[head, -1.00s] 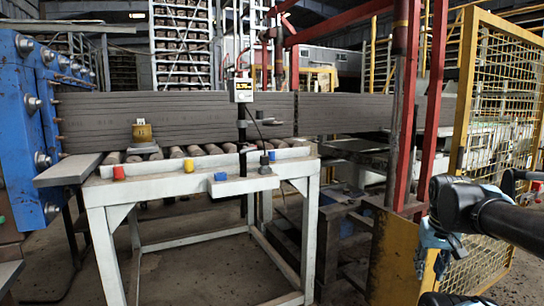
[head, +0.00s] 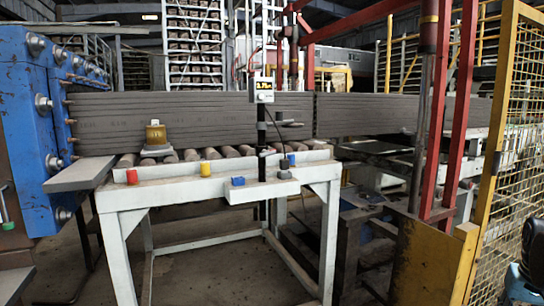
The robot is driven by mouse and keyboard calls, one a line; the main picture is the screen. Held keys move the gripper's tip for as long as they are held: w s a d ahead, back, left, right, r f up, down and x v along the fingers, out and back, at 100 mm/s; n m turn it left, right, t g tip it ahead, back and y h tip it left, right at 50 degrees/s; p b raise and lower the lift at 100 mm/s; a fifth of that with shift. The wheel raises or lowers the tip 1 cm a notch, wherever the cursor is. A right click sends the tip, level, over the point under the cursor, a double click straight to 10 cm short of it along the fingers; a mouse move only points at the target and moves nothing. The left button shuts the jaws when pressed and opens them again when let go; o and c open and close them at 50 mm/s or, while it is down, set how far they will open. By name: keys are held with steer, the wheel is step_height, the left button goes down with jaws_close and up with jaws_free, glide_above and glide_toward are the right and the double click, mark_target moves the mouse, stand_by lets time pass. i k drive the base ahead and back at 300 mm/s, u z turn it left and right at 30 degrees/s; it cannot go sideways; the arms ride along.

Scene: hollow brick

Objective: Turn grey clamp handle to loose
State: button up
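A black upright post (head: 262,160) stands at the front of the white roller table and carries a small display box (head: 262,90) with a lit readout at its top. A grey clamp handle (head: 291,124) sticks out to the right from the post, below the display box. It looks roughly level, but its exact angle is too small to tell. My gripper is not in view. Only a dark part of my arm shows at the bottom right edge, well right of the post and apart from it.
A long ribbed clay column (head: 200,115) lies behind the post. A yellow panel (head: 425,262) and red uprights stand right of the table.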

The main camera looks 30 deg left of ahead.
mark_target(264, 152)
steer(key=k, duration=1.85)
steer(key=u, duration=0.75)
steer(key=i, duration=1)
